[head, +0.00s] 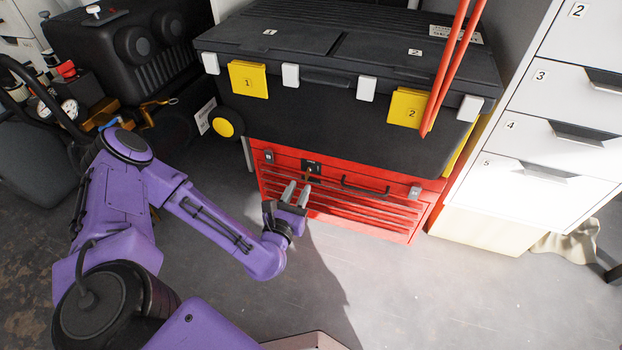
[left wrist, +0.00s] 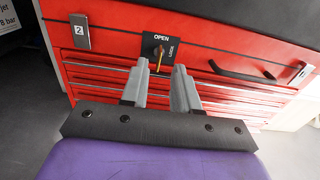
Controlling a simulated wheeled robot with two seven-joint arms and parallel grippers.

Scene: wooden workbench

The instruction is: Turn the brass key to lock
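A red drawer cabinet (head: 345,205) stands below a black toolbox and also fills the left wrist view (left wrist: 110,72). A black lock plate (head: 312,166) on its front reads OPEN at the top and LOCK at the right in the left wrist view (left wrist: 172,40). A small brass key (left wrist: 158,58) sits upright in the plate, towards OPEN. My left gripper (head: 297,191) is open and empty, pointing at the plate. In the left wrist view its fingertips (left wrist: 160,74) lie either side of the key's lower part; I cannot tell how far in front they are. My right gripper is not visible.
The black toolbox (head: 330,110) with yellow latches overhangs the cabinet. Red rods (head: 447,70) lean across its front. A black handle (head: 365,186) is right of the lock. White drawers (head: 560,110) stand at right. The grey floor (head: 430,300) in front is clear.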

